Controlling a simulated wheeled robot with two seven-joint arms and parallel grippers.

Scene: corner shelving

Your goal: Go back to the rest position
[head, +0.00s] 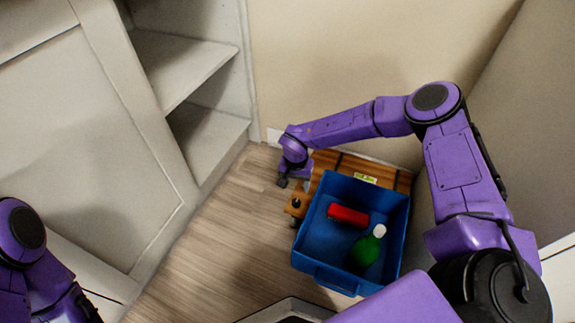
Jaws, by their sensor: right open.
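My right arm comes in from the right and reaches over to the left of the blue crate. My right gripper (290,184) points down beside the crate's upper left corner, open and with nothing seen in it. The blue crate (309,234) holds a red object (347,215) and a green bottle with a white cap (366,248), both lying inside. My left arm shows only in part at the lower left; its gripper is out of the frame.
The crate stands on a wooden stand or box (345,163) against the wall. Corner shelves (200,135) at the upper left look empty. A pale cabinet panel (85,130) fills the left. The wood floor (205,245) between cabinet and crate is clear.

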